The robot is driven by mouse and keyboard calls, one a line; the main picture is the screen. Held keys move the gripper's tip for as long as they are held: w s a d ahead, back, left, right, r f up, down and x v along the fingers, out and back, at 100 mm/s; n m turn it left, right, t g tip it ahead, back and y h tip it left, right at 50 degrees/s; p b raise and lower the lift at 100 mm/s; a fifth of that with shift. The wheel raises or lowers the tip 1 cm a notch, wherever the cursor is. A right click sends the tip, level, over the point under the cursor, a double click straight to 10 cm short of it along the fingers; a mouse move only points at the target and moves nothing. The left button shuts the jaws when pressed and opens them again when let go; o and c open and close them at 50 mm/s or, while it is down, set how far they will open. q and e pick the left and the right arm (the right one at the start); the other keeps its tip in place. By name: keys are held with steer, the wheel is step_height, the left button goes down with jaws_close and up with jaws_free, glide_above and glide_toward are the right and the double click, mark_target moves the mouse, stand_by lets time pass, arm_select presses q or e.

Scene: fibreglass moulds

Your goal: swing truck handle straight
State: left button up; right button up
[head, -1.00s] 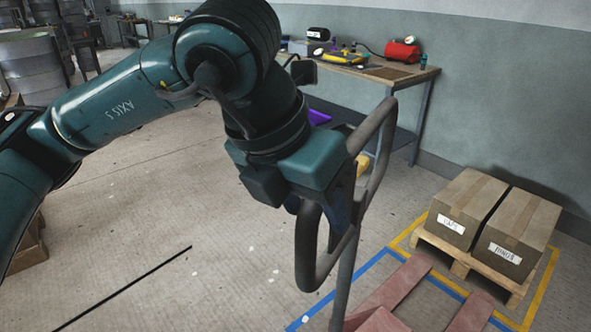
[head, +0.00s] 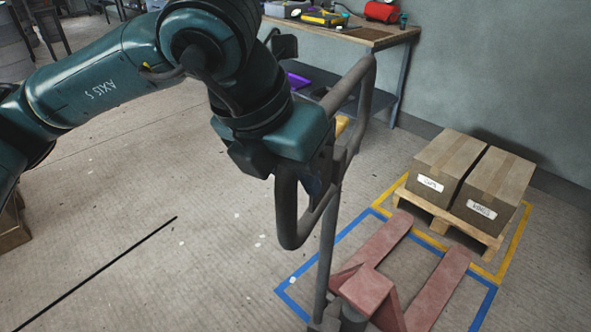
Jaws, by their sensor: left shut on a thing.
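The truck handle (head: 284,215) is a dark grey loop on a long shaft (head: 327,250), in the middle of the head view. The shaft rises from the red pallet truck (head: 371,287), whose two forks point up and right. The loop looks turned askew to the forks, its upper end to the right. My left gripper (head: 322,168) is shut on the handle at the loop's middle. My wrist and the loop hide its fingertips. My right gripper is not in view.
A blue floor outline (head: 348,239) surrounds the truck. Beyond the forks, a wooden pallet (head: 438,215) bears two cardboard boxes (head: 448,165) inside a yellow outline (head: 518,235). A workbench (head: 350,34) with tools stands at the back wall. Floor on the left is mostly clear.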

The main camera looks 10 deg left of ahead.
arm_select(q)
jaws_close()
stand_by(0.8)
steer(key=shift+d, duration=0.1)
steer(key=shift+s+d+f+n+t+y+b, duration=0.15)
steer(key=shift+s+d+n+b, duration=0.35)
steer(key=shift+d, duration=0.25)
steer(key=shift+s+d+r+n+t+y+b, duration=0.1)
steer(key=shift+s+d+n+y+b, duration=0.1)
steer(key=shift+s+d+n+b, duration=0.4)
steer(key=shift+s+d+f+n+t+y+b, duration=0.15)
steer(key=shift+s+d+n+b, duration=0.2)
steer(key=shift+d, duration=0.5)
